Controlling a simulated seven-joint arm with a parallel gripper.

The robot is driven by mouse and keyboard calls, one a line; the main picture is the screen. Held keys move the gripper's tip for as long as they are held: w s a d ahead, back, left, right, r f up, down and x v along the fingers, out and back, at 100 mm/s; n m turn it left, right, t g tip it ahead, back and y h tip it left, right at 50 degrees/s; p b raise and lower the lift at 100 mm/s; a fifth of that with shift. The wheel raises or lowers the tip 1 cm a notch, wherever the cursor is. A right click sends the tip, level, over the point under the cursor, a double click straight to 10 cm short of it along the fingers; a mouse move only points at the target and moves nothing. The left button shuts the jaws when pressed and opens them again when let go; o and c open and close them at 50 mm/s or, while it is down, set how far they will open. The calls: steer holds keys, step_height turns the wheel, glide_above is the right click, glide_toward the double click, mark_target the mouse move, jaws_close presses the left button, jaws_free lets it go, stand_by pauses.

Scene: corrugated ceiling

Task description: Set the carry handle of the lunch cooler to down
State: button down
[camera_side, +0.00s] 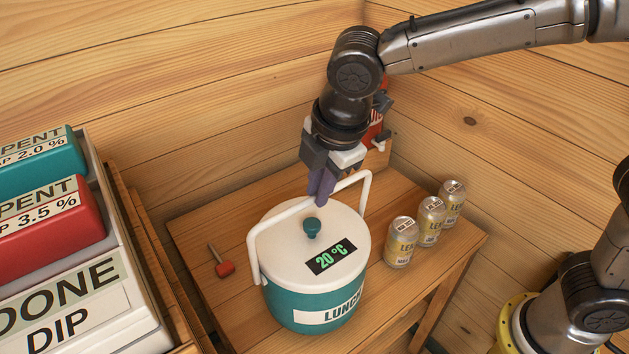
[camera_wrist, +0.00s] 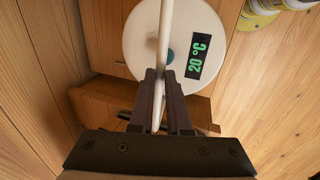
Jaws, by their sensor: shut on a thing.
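The lunch cooler (camera_side: 318,295) stands on the wooden table, a teal tub with a white lid (camera_side: 285,240), a teal knob (camera_side: 312,228) and a "20 °C" display. Its white carry handle (camera_side: 262,230) is raised over the lid, tilted toward the back. My gripper (camera_side: 320,197) is shut on the top bar of the handle, behind and above the knob. In the wrist view, the handle bar (camera_wrist: 165,40) runs down between the two fingers of my gripper (camera_wrist: 163,85), over the lid (camera_wrist: 140,35). The fingers hide part of the bar.
Several cans (camera_side: 401,243) stand in a row right of the cooler. A small red-headed tool (camera_side: 224,269) lies at the left on the table (camera_side: 205,220). A stack of labelled boxes (camera_side: 45,235) is at far left. Wooden walls close in behind and right.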

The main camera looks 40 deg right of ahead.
steer(key=s+f, duration=0.7)
steer(key=s, duration=0.5)
steer(key=shift+t, duration=0.3)
steer(key=c, duration=1.6)
jaws_free()
steer(key=shift+s+f, duration=0.2)
steer(key=shift+f, duration=0.05)
steer(key=c, duration=0.9)
jaws_free()
steer(key=shift+w, duration=0.1)
steer(key=shift+o, duration=0.2)
steer(key=shift+r, duration=0.15)
steer(key=v, duration=1.3)
steer(key=shift+r, duration=0.3)
